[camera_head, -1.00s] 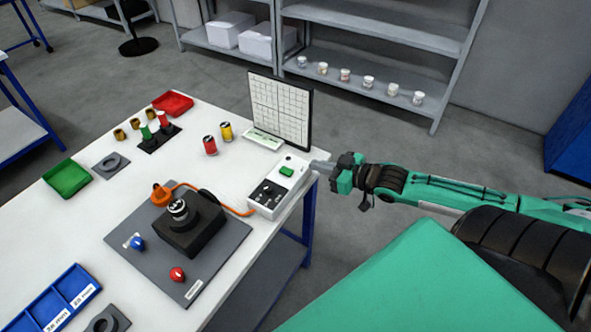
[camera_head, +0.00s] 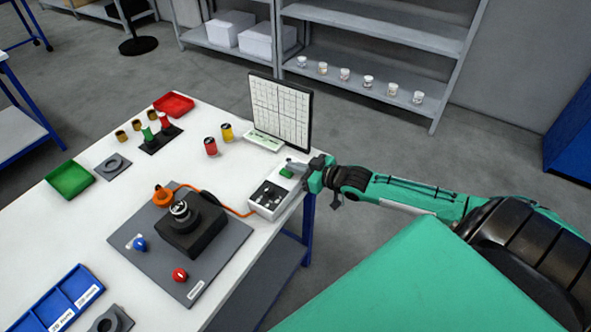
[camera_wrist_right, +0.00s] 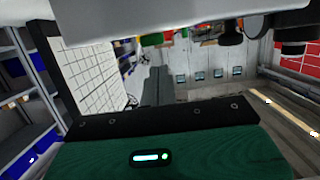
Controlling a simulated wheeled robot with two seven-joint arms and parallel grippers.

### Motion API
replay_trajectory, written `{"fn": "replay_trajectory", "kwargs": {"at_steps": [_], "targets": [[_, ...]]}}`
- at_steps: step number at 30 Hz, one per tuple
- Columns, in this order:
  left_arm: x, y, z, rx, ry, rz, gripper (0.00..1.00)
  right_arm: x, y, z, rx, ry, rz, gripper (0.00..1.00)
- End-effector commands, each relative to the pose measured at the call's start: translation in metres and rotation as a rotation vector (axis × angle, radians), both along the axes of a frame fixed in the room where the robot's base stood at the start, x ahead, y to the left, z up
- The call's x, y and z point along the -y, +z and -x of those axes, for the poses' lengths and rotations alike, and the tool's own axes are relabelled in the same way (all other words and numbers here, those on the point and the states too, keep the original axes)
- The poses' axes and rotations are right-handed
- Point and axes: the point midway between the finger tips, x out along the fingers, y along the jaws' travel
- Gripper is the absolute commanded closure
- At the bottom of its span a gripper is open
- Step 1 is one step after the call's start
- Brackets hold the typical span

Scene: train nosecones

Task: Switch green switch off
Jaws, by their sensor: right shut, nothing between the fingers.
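The green switch (camera_head: 287,173) sits on top of the white and grey control box (camera_head: 264,208) at the right edge of the table. My right gripper (camera_head: 299,168) reaches in from the right, shut and empty. Its fingertips are over the box's far end, right beside the green switch. I cannot tell whether they touch it. The fingers partly cover that end of the box. In the right wrist view my shut grey fingers (camera_wrist_right: 156,85) point away from the camera; the switch cannot be made out there. My left gripper is not in view.
A gridded board (camera_head: 281,108) stands upright just behind the box. An orange cable (camera_head: 232,210) runs from the box to the dark device (camera_head: 192,228) on a grey plate. Red and yellow cans (camera_head: 210,146) stand left of the board.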

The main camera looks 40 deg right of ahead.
Motion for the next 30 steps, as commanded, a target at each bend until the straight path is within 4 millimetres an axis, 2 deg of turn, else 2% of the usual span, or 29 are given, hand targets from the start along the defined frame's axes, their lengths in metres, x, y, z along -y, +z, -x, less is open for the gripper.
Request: {"fn": "replay_trajectory", "kwargs": {"at_steps": [6, 17, 20, 26, 30], "targets": [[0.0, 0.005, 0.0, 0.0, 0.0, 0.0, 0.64, 0.0, -0.016, -0.001, 0.004, 0.0, 0.001, 1.0], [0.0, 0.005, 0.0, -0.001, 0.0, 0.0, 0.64, 0.0, -0.019, 0.0, 0.004, 0.0, 0.001, 1.0], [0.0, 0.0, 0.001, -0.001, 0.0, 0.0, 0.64, 0.0, -0.023, 0.0, 0.014, 0.0, -0.005, 1.0], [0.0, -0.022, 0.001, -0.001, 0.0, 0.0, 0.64, 0.001, -0.037, 0.002, 0.097, -0.001, -0.041, 1.0], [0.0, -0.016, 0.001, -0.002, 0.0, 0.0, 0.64, 0.001, -0.031, 0.002, 0.099, -0.001, -0.04, 1.0]]}}
